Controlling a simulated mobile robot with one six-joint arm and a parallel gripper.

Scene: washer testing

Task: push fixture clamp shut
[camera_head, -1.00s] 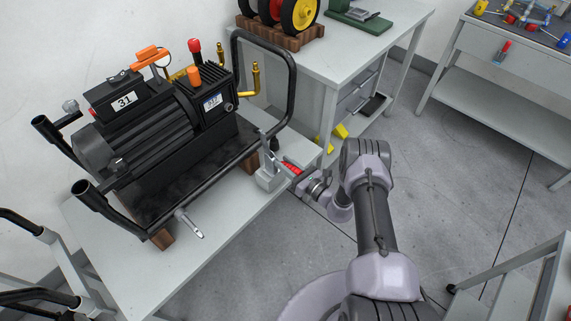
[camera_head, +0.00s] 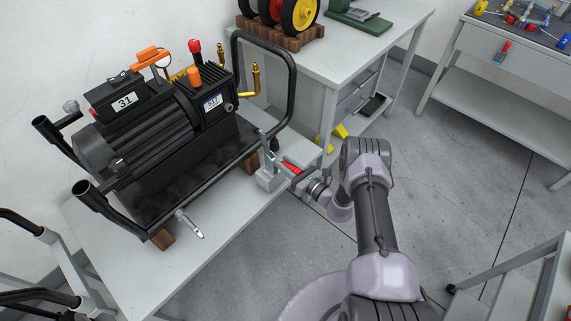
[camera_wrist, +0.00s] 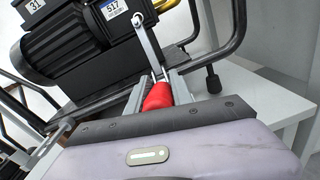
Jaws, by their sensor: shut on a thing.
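The fixture clamp (camera_head: 268,179) is a grey metal toggle clamp on the near right edge of the bench, beside the black pump. Its red handle (camera_head: 290,168) points toward my arm. In the wrist view the red handle (camera_wrist: 158,96) lies between my two grey fingers, and a metal arm (camera_wrist: 148,42) stands up beyond it toward the pump. My gripper (camera_wrist: 157,84) is shut on the red handle. In the head view my gripper (camera_head: 297,178) sits at the handle's outer end, partly hidden by my wrist.
The black pump (camera_head: 150,130), labelled 31, stands in a tubular frame (camera_head: 293,85) close behind the clamp. A silver lever (camera_head: 190,224) sticks out at the bench's front. Another bench (camera_head: 350,50) stands behind.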

